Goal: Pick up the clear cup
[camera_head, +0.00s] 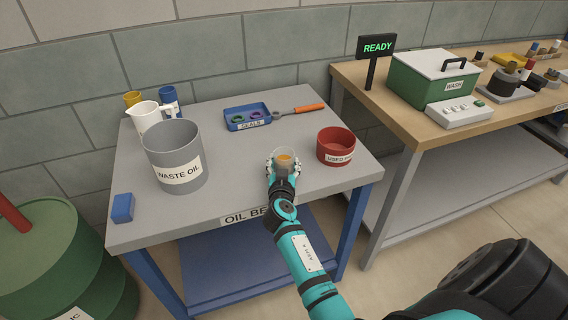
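The clear cup (285,154) has amber content in it and is near the front middle of the grey table, left of the red bowl. My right gripper (284,166) reaches in from the front, with its fingers at the cup's near side and flanks. Whether the fingers press on the cup or stand open around it is too small to tell. The cup looks upright; its base is hidden behind the gripper. My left gripper is out of view.
A red labelled bowl (337,145) stands close to the right. A grey waste oil bucket (173,158), white jug (147,117) and blue block (122,208) are left. A blue seals tray (233,126) and orange-handled tool (307,108) lie behind. The tabletop between bucket and cup is clear.

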